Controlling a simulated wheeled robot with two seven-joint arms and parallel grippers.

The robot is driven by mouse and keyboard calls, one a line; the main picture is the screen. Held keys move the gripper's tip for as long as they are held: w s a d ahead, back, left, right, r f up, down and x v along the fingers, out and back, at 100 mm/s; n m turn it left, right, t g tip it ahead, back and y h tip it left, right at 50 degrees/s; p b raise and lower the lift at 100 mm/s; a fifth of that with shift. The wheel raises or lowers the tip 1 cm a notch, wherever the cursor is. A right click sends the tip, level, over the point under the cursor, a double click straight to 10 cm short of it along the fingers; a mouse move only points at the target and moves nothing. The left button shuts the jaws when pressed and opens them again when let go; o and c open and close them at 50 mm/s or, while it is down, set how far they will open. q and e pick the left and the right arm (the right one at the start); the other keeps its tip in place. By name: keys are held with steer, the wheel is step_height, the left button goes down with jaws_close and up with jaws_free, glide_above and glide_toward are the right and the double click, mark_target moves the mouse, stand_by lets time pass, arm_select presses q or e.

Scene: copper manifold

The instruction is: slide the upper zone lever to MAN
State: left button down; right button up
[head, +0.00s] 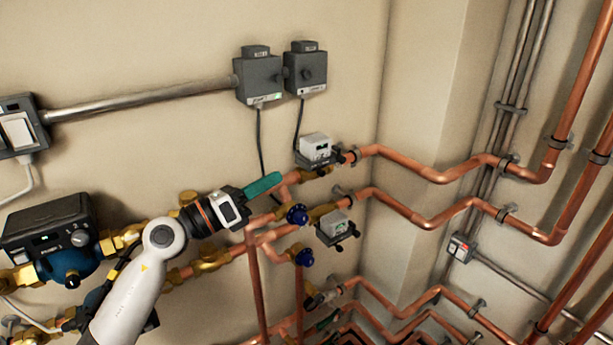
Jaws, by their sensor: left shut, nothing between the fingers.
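My right gripper is not in view.
A green handle (263,184) shows just beyond my left gripper. Blue valve knobs (297,215) and copper pipes (253,275) crowd the area below. Two grey wall boxes (259,79) hang above with cables running down. A pump with a dark control box (45,232) is at left.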

arm_select(q)
steer(key=w+a+f+m+g+y, duration=0.3)
steer(key=w+m+y, duration=0.1)
steer(key=m+y, duration=0.1)
steer(key=shift+w+a+f+g+y, duration=0.15)
steer(key=shift+w+a+g+y, duration=0.15)
steer(key=shift+a+g+y, duration=0.1)
steer(key=p, duration=0.4)
glide_above(293, 206)
step_height(293, 206, down, 3)
steer(key=shift+f, duration=0.1)
steer(key=d, duration=0.1)
steer(key=w+d+p, duration=0.2)
steer(key=shift+w+r, duration=0.15)
steer(key=shift+r, duration=0.1)
steer(key=shift+w, duration=0.1)
steer(key=shift+f, duration=0.1)
